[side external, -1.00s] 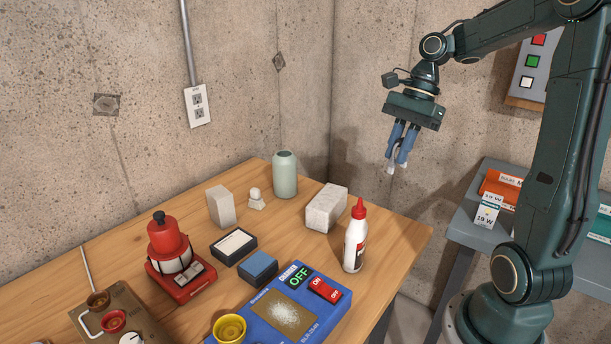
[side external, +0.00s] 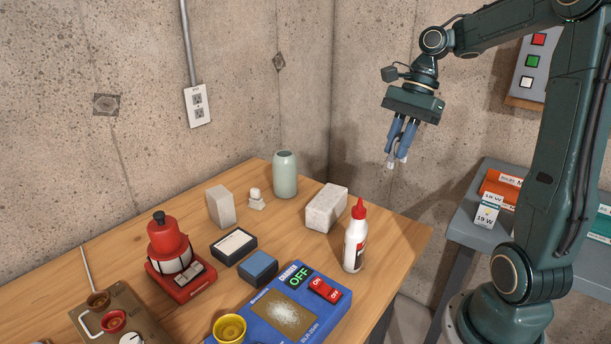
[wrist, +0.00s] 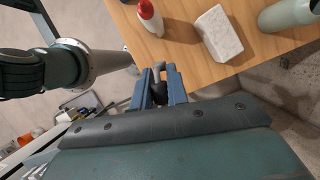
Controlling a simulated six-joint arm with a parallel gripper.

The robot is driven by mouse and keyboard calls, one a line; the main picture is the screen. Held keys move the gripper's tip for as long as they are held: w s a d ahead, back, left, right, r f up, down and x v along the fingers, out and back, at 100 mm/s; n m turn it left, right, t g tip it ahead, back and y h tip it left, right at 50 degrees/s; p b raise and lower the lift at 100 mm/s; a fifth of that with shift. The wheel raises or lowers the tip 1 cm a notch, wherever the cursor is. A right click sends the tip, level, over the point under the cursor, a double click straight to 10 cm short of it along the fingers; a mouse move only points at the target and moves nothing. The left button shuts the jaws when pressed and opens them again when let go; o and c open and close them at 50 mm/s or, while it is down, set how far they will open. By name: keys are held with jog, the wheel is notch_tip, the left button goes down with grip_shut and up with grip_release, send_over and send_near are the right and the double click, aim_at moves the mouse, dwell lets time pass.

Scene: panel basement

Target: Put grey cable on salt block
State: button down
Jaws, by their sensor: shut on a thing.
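My gripper (side external: 397,160) hangs in the air past the right edge of the wooden table, above its height. In the wrist view my gripper (wrist: 159,72) is shut on a small grey piece (wrist: 158,86), which seems to be the grey cable; the fingers hide most of it, and its full shape cannot be told. A rough white block, seemingly the salt block (side external: 326,208), lies on the table behind the glue bottle, to the left of and below my gripper. It also shows in the wrist view (wrist: 217,35), with its top bare.
A red-capped glue bottle (side external: 355,237) stands in front of the white block. A pale green vase (side external: 285,174) stands behind it. A grey shelf (side external: 466,224) stands right.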

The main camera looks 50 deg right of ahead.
jog(key=w+f+n, duration=0.1)
jog(key=w+f, duration=0.1)
jog(key=w, duration=0.6)
jog(key=n+g, duration=0.1)
jog(key=n, duration=0.1)
send_over(326, 197)
notch_tip(326, 197, down, 3)
jog(key=shift+a+f, duration=0.1)
jog(key=shift+f, duration=4)
jog(key=shift+f, duration=0.15)
jog(key=c, duration=1.4)
grip_release()
